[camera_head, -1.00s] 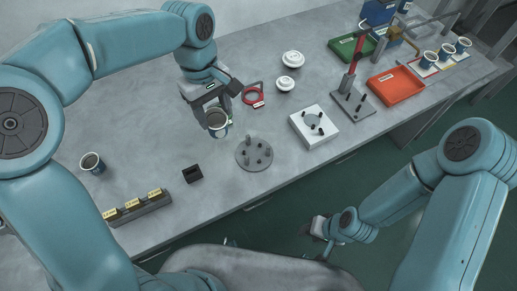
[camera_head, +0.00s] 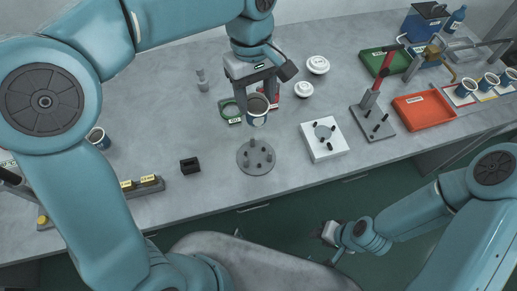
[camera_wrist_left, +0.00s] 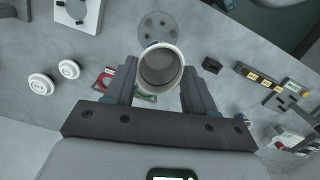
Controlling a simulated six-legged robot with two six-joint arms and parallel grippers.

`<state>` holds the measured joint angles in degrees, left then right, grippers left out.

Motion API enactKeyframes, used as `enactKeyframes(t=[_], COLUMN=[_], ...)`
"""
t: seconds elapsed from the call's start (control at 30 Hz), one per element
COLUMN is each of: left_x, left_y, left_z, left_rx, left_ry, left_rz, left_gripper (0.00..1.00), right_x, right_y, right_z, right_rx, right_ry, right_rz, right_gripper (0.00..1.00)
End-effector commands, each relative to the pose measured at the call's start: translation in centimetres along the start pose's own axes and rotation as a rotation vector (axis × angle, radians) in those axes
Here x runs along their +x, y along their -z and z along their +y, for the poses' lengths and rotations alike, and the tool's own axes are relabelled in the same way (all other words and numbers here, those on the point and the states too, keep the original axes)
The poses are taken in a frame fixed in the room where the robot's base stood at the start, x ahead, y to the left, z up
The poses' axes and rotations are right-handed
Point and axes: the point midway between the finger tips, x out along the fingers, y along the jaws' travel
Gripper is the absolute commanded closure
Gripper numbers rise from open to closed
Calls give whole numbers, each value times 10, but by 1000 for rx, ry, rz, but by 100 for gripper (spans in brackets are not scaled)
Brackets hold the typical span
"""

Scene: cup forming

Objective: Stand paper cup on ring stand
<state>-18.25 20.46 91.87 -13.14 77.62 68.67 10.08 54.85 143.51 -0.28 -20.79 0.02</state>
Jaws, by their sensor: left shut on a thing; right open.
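Either could be the ring stand; I cannot tell which. My right gripper (camera_head: 330,235) is open and empty, off the table's front edge.
A round grey plate with upright pegs (camera_head: 244,161) lies in front of the cup. A white block (camera_head: 336,145), a small black block (camera_head: 190,166) and two white lids (camera_head: 318,65) stand nearby. Red (camera_head: 424,110) and green trays are at right. Another cup (camera_head: 97,137) stands at left.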

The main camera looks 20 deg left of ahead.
Motion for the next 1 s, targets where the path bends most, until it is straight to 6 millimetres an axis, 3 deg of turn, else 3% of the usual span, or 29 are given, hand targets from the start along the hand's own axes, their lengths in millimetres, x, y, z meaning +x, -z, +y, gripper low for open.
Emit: enactKeyframes(t=[0.2,0.4,0.83,1.0], left_x=[66,118,175,184], left_y=[8,14,21,22], left_z=[-4,-3,0,0], left_rx=[-2,-2,-4,-3], left_ry=[8,5,4,1], left_rz=[-4,-3,-3,-1], left_gripper=[87,87,87,87], right_x=[3,3,1,1], right_y=[0,0,0,0], right_z=[1,1,0,0], right_rx=[0,0,0,0], right_ry=[0,0,0,0], right_rz=[0,0,0,0], right_gripper=[57,57,57,57])
